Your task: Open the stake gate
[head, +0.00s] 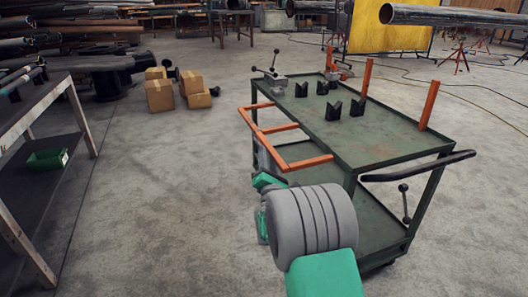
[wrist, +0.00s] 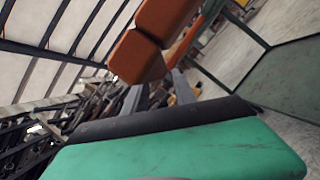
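The stake gate appears to be the orange bar frame (head: 290,128) along the left side of the green cart (head: 362,128). Its bars stick out past the cart's edge. My gripper (head: 262,158) is by the lower left of this frame, largely hidden behind my grey wrist and green arm link. In the wrist view an orange bar (wrist: 142,55) is close ahead, at the tips of two grey fingers (wrist: 158,92) that stand apart. Whether the fingers grip the bar or are only beside it, I cannot tell. My green gripper body hides the lower part of that view.
Orange posts (head: 429,105) stand on the cart top, with black V-blocks (head: 333,110) and a clamp with lever handles (head: 273,80). A black push handle (head: 418,168) juts from the near end. A shelf (head: 38,108) stands at left. The floor between is clear.

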